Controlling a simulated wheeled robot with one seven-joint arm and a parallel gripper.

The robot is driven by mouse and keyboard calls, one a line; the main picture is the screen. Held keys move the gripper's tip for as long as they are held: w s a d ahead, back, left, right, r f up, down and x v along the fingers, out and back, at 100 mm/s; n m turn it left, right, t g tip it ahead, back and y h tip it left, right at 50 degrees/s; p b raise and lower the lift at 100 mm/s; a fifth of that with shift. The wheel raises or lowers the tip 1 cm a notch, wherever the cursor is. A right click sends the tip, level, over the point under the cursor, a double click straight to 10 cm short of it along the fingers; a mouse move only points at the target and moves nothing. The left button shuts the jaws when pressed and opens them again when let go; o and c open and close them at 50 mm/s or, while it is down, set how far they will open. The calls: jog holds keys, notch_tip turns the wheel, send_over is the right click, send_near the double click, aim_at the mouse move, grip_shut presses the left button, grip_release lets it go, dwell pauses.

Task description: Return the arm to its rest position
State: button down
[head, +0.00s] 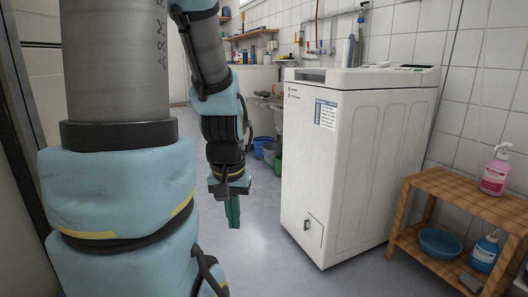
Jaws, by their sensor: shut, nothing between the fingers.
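My arm rises along the left of the head view and bends over and down at the top. My gripper (232,212) hangs at its end, pointing down over the bare floor. Its green fingers are together with nothing between them. It is left of the white top-loading washing machine (345,155) and appears apart from it.
A wooden shelf stand (462,206) at the right holds a pink pump bottle (496,172), a blue bowl (440,242) and a blue bottle (485,253). Buckets (268,152) stand behind my gripper. Grey floor (262,262) is clear before the washing machine. A dark frame edges the left.

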notch_tip(320, 180, up, 35)
jog(key=p, duration=3.3)
jog(key=shift+f, duration=0.15)
